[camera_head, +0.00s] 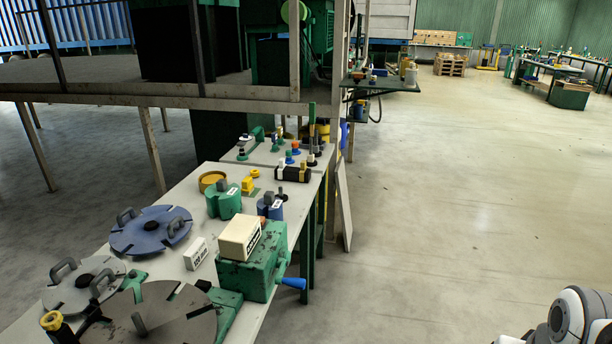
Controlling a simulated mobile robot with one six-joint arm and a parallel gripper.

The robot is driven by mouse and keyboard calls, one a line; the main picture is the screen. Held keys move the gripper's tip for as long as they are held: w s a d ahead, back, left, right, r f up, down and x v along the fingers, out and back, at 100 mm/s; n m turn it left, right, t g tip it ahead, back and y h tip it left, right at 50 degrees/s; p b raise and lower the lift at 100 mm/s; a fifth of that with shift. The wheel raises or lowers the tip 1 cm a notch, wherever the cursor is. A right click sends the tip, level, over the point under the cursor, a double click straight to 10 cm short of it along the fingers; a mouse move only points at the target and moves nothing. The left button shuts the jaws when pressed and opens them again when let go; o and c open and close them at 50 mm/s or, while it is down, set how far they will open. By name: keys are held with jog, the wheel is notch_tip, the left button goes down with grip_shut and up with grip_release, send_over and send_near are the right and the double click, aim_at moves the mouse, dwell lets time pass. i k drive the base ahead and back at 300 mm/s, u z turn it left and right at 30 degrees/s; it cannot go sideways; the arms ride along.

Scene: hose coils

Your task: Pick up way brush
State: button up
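I cannot make out the way brush with certainty in the head view. A tall thin item with a green upper part (312,112) stands upright at the far end of the workbench (172,250), among small coloured parts; at this size I cannot tell whether it is a brush. My gripper is not in view. Only a white and black part of my own arm shows at the lower right corner, over the floor and well apart from the bench.
The bench holds a blue slotted disc (150,231), grey discs (163,318), a green machine block (262,262) with a cream box (239,237) on top, and a small white box (196,253). A panel (345,207) leans beside the bench. The floor (450,200) to the right is clear.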

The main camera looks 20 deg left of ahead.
aim_at(247, 189)
jog(key=z, duration=0.05)
jog(key=i, duration=2.65)
jog(key=u, duration=2.85)
jog(key=i, duration=1)
jog(key=z, duration=0.1)
